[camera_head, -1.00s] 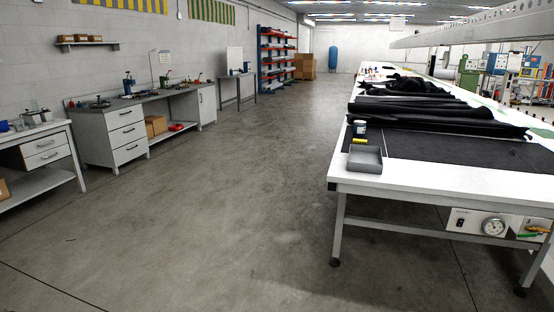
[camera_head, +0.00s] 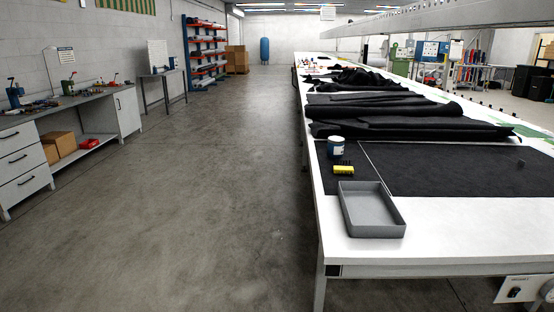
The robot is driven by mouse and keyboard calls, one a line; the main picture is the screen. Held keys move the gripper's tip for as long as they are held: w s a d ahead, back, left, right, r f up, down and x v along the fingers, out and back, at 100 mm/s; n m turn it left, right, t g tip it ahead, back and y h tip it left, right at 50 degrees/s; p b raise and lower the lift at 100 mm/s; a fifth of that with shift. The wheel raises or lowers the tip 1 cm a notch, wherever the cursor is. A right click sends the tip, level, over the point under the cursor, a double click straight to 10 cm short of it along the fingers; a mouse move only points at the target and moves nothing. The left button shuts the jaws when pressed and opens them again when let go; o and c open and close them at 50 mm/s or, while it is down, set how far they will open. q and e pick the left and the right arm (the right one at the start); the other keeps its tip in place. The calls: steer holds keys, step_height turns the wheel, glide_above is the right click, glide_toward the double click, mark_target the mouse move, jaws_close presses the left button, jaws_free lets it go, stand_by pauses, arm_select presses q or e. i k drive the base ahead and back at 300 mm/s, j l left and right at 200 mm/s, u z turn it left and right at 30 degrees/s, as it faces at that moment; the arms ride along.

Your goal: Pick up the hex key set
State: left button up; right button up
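A small yellow block with dark pieces along its top, which looks like the hex key set (camera_head: 343,170), sits on the near left part of the long white table (camera_head: 440,238). It stands on the edge of the dark fabric sheet, just behind an empty grey tray (camera_head: 371,232) and in front of a white and blue can (camera_head: 336,148). It is too small to make out single keys. Neither of my grippers is in view.
Folded black fabric (camera_head: 410,128) lies across the table behind the can. A gantry beam (camera_head: 450,18) runs above the table. A workbench (camera_head: 70,110) stands along the left wall. The concrete floor (camera_head: 190,200) between bench and table is clear.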

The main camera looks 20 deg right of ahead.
mark_target(338, 169)
steer(key=i, duration=2.4)
steer(key=i+j+z, duration=0.1)
steer(key=i+z, duration=0.2)
steer(key=i, duration=0.2)
steer(key=i+j+z, duration=0.25)
steer(key=i, duration=0.25)
steer(key=i+j+z, duration=0.3)
steer(key=i, duration=0.2)
steer(key=l, duration=0.1)
